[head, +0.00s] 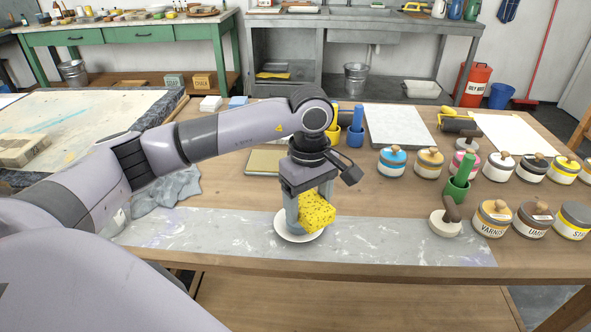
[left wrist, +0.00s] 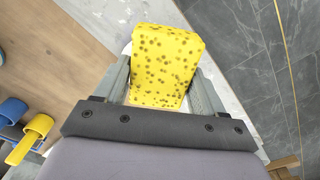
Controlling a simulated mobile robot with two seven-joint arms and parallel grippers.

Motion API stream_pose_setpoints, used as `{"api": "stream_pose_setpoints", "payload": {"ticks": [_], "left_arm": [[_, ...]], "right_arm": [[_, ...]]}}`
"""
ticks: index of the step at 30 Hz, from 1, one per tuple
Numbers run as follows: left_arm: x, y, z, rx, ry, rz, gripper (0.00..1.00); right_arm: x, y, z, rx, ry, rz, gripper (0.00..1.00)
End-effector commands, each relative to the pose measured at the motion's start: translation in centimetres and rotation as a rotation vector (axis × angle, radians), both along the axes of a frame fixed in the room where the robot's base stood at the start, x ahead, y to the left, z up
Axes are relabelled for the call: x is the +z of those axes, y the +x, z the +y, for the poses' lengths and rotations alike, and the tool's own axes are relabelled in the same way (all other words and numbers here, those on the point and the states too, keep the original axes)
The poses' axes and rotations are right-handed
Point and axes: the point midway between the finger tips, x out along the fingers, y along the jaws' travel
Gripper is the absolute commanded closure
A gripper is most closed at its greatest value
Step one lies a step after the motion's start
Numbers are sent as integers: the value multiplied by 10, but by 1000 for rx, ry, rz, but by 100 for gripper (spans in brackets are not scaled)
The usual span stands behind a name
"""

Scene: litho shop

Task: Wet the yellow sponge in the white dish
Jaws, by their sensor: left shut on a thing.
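The yellow sponge (head: 316,212) is porous, with dark spots. My left gripper (head: 308,215) points down and is shut on it. In the left wrist view the sponge (left wrist: 166,66) sits between the two fingers of my left gripper (left wrist: 160,85). The white dish (head: 289,232) is round and stands on the grey sheet at the table's front edge. The sponge is over or in the dish; I cannot tell whether it touches the dish. The sponge and fingers hide much of the dish's inside, and I cannot make out water. My right gripper is not in view.
A grey marbled strip (head: 400,243) runs along the front of the wooden table. Jars with wooden knobs, such as the varnish jar (head: 494,218), stand at the right. A grey cloth (head: 166,192) lies at the left. Yellow and blue holders (head: 355,134) stand behind the gripper.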

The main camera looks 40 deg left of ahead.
Motion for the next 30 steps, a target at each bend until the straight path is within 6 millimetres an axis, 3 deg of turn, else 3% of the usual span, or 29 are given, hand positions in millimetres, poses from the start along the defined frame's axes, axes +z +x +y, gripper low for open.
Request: {"api": "stream_pose_setpoints", "payload": {"ticks": [1,6,12,20,30], "left_arm": [[8,3,6,114,0,3,55],[14,12,24,479,3,6,55],[16,17,38,743,7,8,55],[10,18,41,822,8,8,55],[-22,18,41,818,7,7,55]], "right_arm": [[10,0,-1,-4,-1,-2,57],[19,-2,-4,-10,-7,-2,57],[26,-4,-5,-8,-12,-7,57],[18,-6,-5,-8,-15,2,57],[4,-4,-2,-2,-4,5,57]]}}
